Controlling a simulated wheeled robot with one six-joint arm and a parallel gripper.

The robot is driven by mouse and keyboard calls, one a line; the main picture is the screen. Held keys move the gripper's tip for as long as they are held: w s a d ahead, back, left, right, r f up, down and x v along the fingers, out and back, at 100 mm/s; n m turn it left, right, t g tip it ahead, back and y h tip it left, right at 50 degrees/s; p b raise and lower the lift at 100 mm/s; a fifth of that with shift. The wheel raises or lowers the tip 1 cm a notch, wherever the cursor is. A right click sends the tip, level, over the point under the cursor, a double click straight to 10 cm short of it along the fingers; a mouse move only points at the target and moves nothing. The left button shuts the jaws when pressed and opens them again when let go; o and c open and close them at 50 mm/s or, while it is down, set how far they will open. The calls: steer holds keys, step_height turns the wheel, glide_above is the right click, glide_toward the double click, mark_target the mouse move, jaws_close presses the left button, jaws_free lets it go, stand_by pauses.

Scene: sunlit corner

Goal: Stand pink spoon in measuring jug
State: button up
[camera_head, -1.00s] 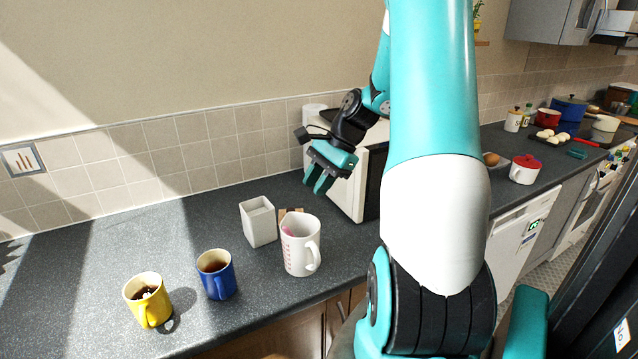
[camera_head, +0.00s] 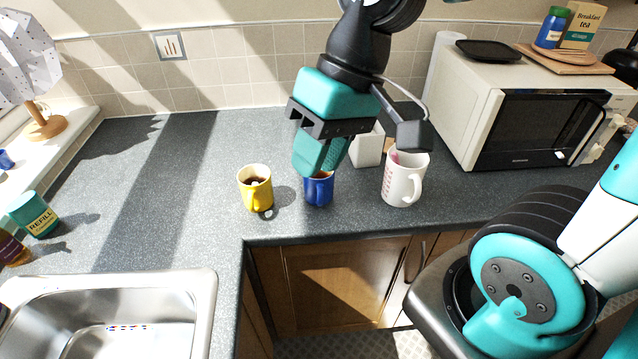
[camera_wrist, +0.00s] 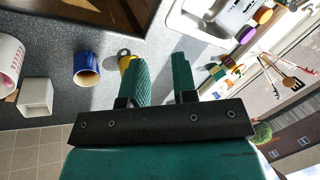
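The white measuring jug (camera_head: 405,182) with red markings stands upright on the counter, its handle toward the front right. It shows partly at the left edge of the wrist view (camera_wrist: 9,62). A small pink piece (camera_head: 395,157), apparently the pink spoon, shows inside the jug's rim at the left; the rest is hidden by the jug wall. My gripper (camera_head: 317,170) is in the air left of the jug, covering part of the blue mug in the head view. In the wrist view its fingers (camera_wrist: 162,77) are apart with nothing between them.
A microwave (camera_head: 530,115) stands right, a sink (camera_head: 200,310) front left. The left counter is mostly clear.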

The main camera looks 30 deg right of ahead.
steer(key=s+a+n, duration=0.3)
steer(key=s+n, duration=0.1)
steer(key=s, duration=0.1)
steer(key=shift+r+n, duration=0.15)
steer(key=shift+n, duration=0.15)
steer(key=shift+s, duration=0.1)
